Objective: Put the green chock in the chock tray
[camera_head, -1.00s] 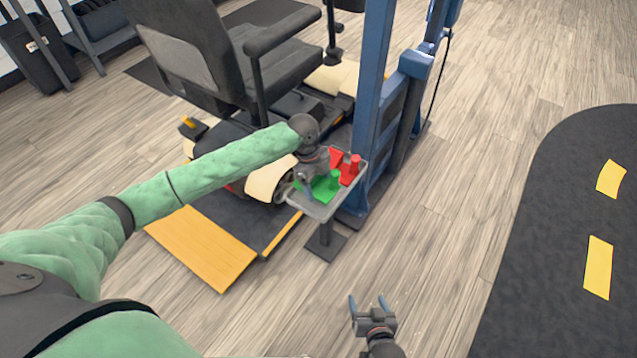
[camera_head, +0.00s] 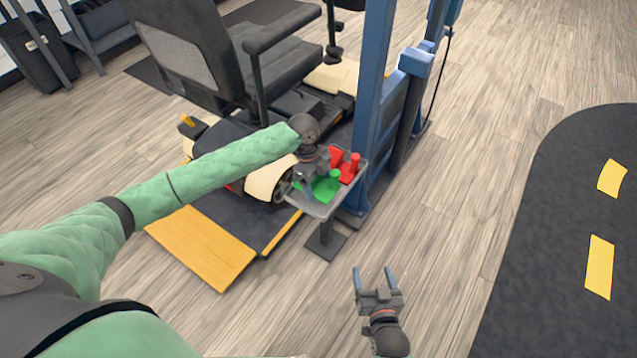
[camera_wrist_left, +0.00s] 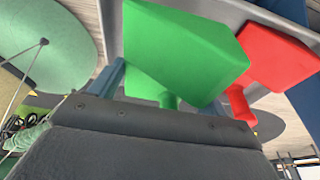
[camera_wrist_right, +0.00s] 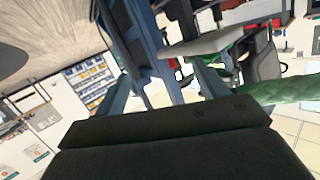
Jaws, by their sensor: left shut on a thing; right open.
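The green chock (camera_head: 324,188) is at the grey chock tray (camera_head: 322,211), in its near left part. My left gripper (camera_head: 308,188) is shut on the green chock; the left wrist view shows the chock (camera_wrist_left: 180,55) large between the fingers, with the tray's wall (camera_wrist_left: 225,12) behind it. I cannot tell whether the chock touches the tray floor. A red chock (camera_head: 349,167) stands in the tray beside it and also shows in the left wrist view (camera_wrist_left: 270,60). My right gripper (camera_head: 376,278) is open and empty above the floor, in front of the tray.
The tray stands on a short post with a dark base plate (camera_head: 326,246). A blue post (camera_head: 372,95) rises right behind it. The wooden floor to the right is clear.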

